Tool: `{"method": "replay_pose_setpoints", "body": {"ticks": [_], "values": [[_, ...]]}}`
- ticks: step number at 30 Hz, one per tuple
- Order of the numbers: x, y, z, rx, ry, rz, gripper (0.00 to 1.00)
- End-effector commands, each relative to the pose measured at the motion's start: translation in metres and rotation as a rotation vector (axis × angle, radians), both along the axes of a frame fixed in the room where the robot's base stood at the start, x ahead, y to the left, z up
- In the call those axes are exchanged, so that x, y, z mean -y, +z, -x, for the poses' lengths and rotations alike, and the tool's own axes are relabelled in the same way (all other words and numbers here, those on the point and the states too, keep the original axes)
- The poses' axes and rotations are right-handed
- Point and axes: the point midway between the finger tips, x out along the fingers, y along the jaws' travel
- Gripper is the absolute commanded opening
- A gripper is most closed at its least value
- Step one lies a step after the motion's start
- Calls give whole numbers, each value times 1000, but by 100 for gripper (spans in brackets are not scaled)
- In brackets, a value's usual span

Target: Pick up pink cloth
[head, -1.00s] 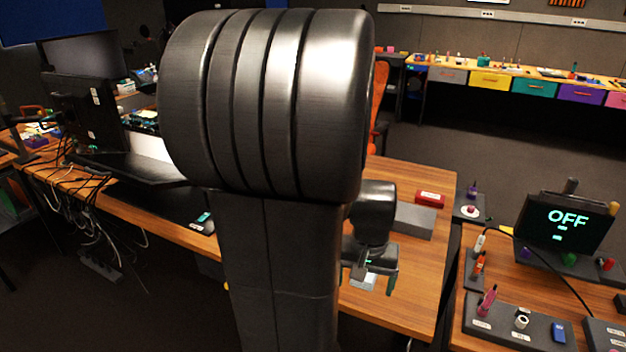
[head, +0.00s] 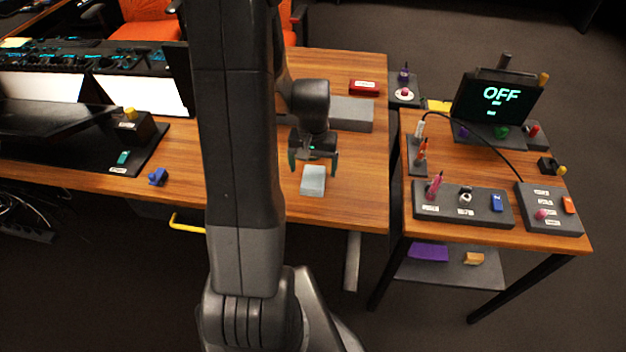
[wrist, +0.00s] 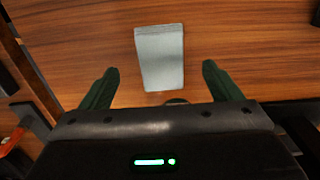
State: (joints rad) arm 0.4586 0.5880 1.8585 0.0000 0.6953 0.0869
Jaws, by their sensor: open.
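I see no pink cloth in either current view. A pale grey-blue flat block or folded cloth (head: 313,180) lies on the wooden desk (head: 350,206) near its front edge. It also shows in the wrist view (wrist: 160,56), ahead of and between my fingers. My gripper (head: 313,168) is open and empty, pointing down just behind the pale item in the head view. In the wrist view my two dark green fingers (wrist: 160,84) are wide apart, touching nothing that I can see.
A grey box (head: 351,114) and a red item (head: 364,88) sit behind my gripper. A side table (head: 470,165) at right carries control panels and an "OFF" screen (head: 497,100). Its lower shelf holds a purple item (head: 428,252). A blue knob (head: 158,177) is on the left.

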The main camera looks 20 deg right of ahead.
Motion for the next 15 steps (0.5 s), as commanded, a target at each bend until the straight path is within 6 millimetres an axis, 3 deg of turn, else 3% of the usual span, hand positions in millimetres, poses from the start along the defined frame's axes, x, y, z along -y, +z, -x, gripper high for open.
{"method": "replay_pose_setpoints", "body": {"ticks": [5,15], "values": [[0,-10,0,-2,0,-1,85],[0,-50,-1,-2,0,-1,85]]}}
